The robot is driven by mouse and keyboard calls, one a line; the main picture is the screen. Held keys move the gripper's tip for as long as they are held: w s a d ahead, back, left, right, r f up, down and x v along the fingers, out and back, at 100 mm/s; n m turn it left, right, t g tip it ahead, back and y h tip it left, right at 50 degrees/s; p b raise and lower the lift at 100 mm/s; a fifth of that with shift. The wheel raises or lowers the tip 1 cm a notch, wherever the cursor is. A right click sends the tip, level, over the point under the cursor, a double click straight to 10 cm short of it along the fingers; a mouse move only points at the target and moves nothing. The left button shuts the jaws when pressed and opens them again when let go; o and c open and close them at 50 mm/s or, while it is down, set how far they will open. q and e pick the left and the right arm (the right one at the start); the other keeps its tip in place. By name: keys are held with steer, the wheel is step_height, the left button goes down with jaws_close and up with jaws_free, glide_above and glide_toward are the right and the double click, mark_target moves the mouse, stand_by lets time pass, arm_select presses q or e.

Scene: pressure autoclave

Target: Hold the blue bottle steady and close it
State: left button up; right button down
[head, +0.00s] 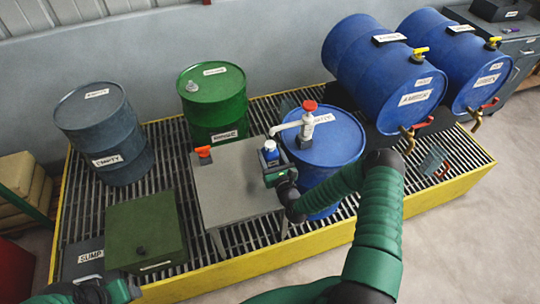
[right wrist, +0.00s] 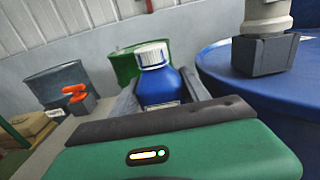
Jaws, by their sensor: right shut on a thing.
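The blue bottle (head: 270,156) stands upright at the right edge of a small grey table (head: 233,200). A white ribbed cap (right wrist: 152,54) sits on its neck; I cannot tell how tight it is. My right gripper (head: 277,172) is shut on the bottle, with a finger on each side of its body. In the right wrist view the bottle (right wrist: 160,88) shows between the fingers, its lower part hidden by the gripper. My left gripper (head: 128,289) is at the bottom left, far from the bottle; its fingers are too cut off to read.
An orange-topped item (head: 203,154) stands on the table's back left. A blue drum (head: 335,140) with a white pump (head: 306,122) is close right of the bottle. A green drum (head: 213,100) stands behind, and a green box (head: 145,230) sits front left.

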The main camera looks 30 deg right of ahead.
steer(key=shift+d+f, duration=0.3)
steer(key=shift+f, duration=0.4)
steer(key=shift+d+f, duration=0.15)
steer(key=shift+d, duration=0.35)
steer(key=c, duration=0.8)
jaws_free()
steer(key=shift+c, duration=0.2)
steer(key=shift+a, duration=0.6)
steer(key=v, duration=1.2)
steer(key=shift+d, duration=0.2)
arm_select(q)
steer(key=shift+d+f, duration=0.15)
steer(key=shift+d, duration=0.35)
steer(key=shift+d, duration=0.1)
arm_select(e)
steer(key=shift+d, duration=0.15)
steer(key=shift+s, duration=0.1)
